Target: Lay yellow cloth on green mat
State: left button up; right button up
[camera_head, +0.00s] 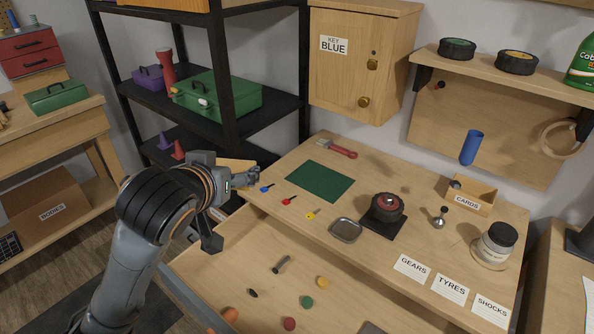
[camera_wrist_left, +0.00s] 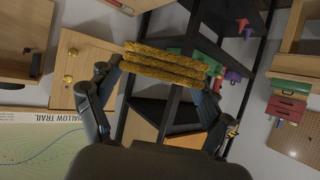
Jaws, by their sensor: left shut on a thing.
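The yellow cloth (camera_wrist_left: 165,66) shows in the left wrist view as a folded, ribbed, golden-yellow bundle between my fingertips. My left gripper (camera_wrist_left: 160,75) is shut on it. In the head view my left gripper (camera_head: 250,176) is left of the green mat, beyond the bench's left edge; the cloth is mostly hidden there. The green mat (camera_head: 320,181) lies flat and bare on the wooden bench, apart from the gripper. My right gripper is in neither view.
Blue, red and yellow keys (camera_head: 289,201) lie in front of the mat. A red-handled brush (camera_head: 340,150) lies behind it. A metal tray (camera_head: 345,230) and a black-and-red round part (camera_head: 387,207) stand to its right. An open drawer (camera_head: 250,270) juts out in front. Black shelving (camera_head: 219,70) stands behind my arm.

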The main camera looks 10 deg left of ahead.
aim_at(333, 184)
jog(key=i+j+z, duration=0.15)
jog(key=j+z, duration=0.8)
jog(key=z, duration=0.5)
jog(key=i, duration=0.05)
